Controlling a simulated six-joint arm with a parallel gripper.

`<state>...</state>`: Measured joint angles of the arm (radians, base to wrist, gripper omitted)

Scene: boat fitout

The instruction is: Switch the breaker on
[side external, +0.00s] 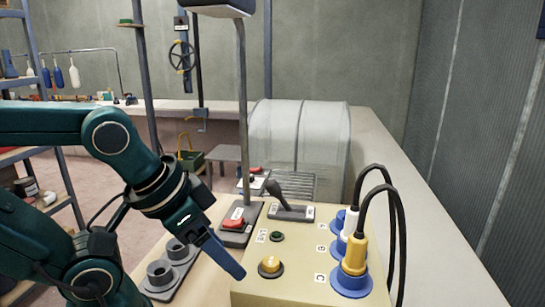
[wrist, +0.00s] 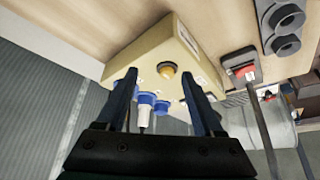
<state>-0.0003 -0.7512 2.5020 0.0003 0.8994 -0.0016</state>
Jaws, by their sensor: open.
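A beige box (side external: 250,290) carries a dark lever (side external: 279,190) on a grey base, a small green button (side external: 277,236) and a yellow button (side external: 270,265). A red rocker switch (side external: 233,223) sits on a dark base left of the box. No readable label tells me which is the breaker. My gripper (side external: 232,262) is open and empty, pointing down by the box's left side. In the wrist view my gripper (wrist: 158,76) has its fingers apart, with the box (wrist: 150,42) and its yellow button (wrist: 167,69) beyond; the red switch (wrist: 246,72) is to the right.
Blue sockets (side external: 350,283) with a white and a yellow plug (side external: 355,255) stand on the box's right, their black cables arching up. A lamp post (side external: 243,110) rises behind the red switch. A grey two-ring holder (side external: 170,270) lies left. A translucent cover (side external: 300,130) stands behind.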

